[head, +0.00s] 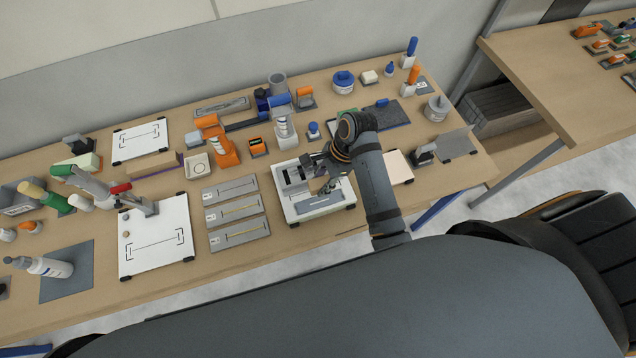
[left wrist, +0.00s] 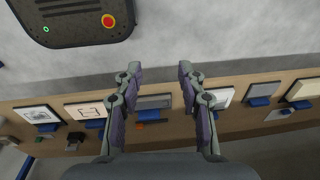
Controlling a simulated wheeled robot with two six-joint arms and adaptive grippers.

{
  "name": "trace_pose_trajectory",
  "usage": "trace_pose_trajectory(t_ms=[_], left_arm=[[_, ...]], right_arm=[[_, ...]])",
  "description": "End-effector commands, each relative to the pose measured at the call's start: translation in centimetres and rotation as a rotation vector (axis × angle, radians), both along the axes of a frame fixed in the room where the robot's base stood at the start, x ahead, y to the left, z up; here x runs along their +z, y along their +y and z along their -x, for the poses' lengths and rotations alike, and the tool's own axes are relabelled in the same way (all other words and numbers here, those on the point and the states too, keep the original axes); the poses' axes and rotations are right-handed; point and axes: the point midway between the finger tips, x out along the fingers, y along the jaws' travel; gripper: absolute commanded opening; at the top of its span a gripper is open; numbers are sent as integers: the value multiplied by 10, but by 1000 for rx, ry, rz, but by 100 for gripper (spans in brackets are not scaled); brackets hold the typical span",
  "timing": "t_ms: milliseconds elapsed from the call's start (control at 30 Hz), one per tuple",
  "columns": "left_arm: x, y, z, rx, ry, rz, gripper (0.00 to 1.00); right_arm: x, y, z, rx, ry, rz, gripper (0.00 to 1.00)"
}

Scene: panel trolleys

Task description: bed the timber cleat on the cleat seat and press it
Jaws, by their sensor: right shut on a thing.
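A pale wooden block with a purple strip along its edge, likely the timber cleat (head: 154,165), lies on the table left of centre. White panels with black corner marks lie behind it (head: 139,134) and in front of it (head: 183,228); I cannot tell which holds the cleat seat. My right gripper (head: 308,178) is over a white tray (head: 290,212), right of the cleat and well apart from it. It is shut on a small grey thing, mostly hidden by the fingers. My left gripper (left wrist: 158,78) is open and empty in the left wrist view; the head view does not show it.
Grey strips (head: 240,233) lie left of the tray. An orange-handled tool (head: 222,150), a blue-lidded tub (head: 343,80) and a dark mat (head: 388,115) stand behind. A second table (head: 540,65) is at right.

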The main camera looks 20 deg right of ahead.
Motion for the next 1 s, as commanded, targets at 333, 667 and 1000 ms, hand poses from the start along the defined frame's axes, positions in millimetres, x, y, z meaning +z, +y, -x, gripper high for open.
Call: trace_pose_trajectory(t_ms=[333,667,1000], left_arm=[[-1,11,-6,-4,-9,-13,40],[-5,14,-2,-5,-2,-18,40],[-7,2,-1,-1,-2,-3,40]], right_arm=[[-16,0,0,1,2,0,0],[-54,0,1,1,2,0,0],[-77,1,0,0,0,-1,0]])
